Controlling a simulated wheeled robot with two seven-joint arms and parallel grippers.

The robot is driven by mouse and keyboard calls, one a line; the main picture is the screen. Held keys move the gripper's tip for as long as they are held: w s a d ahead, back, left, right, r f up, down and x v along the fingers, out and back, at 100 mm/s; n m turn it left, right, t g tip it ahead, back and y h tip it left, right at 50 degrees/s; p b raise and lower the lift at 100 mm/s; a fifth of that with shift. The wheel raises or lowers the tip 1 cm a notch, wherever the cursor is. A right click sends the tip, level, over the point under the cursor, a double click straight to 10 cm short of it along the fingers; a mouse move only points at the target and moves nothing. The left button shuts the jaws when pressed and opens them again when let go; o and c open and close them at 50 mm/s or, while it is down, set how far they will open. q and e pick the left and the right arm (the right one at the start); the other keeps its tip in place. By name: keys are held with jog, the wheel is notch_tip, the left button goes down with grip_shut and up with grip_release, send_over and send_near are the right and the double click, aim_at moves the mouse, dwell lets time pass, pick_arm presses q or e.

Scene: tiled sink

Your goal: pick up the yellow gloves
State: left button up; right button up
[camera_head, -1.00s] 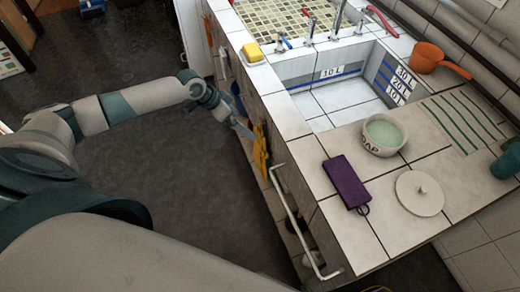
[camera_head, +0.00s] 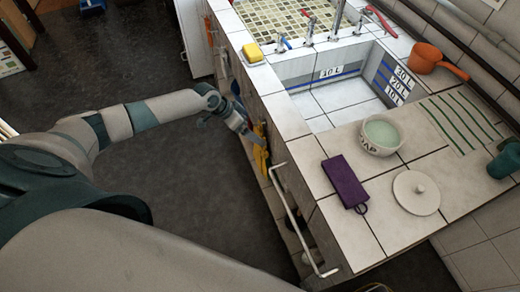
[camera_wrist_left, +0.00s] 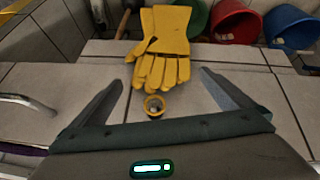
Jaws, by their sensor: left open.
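The yellow gloves (camera_head: 261,157) hang against the tiled side of the sink counter, partly hidden behind my left gripper in the head view. In the left wrist view the gloves (camera_wrist_left: 165,45) lie ahead, fingers pointing toward me, with the cuff farther off. My left gripper (camera_head: 253,138) is right by the gloves in the head view. In the wrist view its two fingers (camera_wrist_left: 162,78) are spread wide, one on each side of the gloves' fingertips, with nothing held. I cannot tell whether they touch. My right gripper is not in view.
A small yellow ring (camera_wrist_left: 154,106) sits between my fingers. Green, red (camera_wrist_left: 236,20) and blue buckets (camera_wrist_left: 290,26) are beyond. A white rail (camera_head: 294,218) runs along the counter side. On top are a purple case (camera_head: 344,182), soap bowl (camera_head: 381,134) and orange dipper (camera_head: 426,58). Floor at left is clear.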

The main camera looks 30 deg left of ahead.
aim_at(260, 149)
pick_arm(q)
jog(key=x, duration=0.3)
jog(key=shift+w+d+f+p, duration=0.1)
jog(key=shift+d+f+p, duration=0.05)
jog(key=shift+f+p, duration=0.2)
jog(key=c, duration=1)
jog(key=shift+r, duration=0.15)
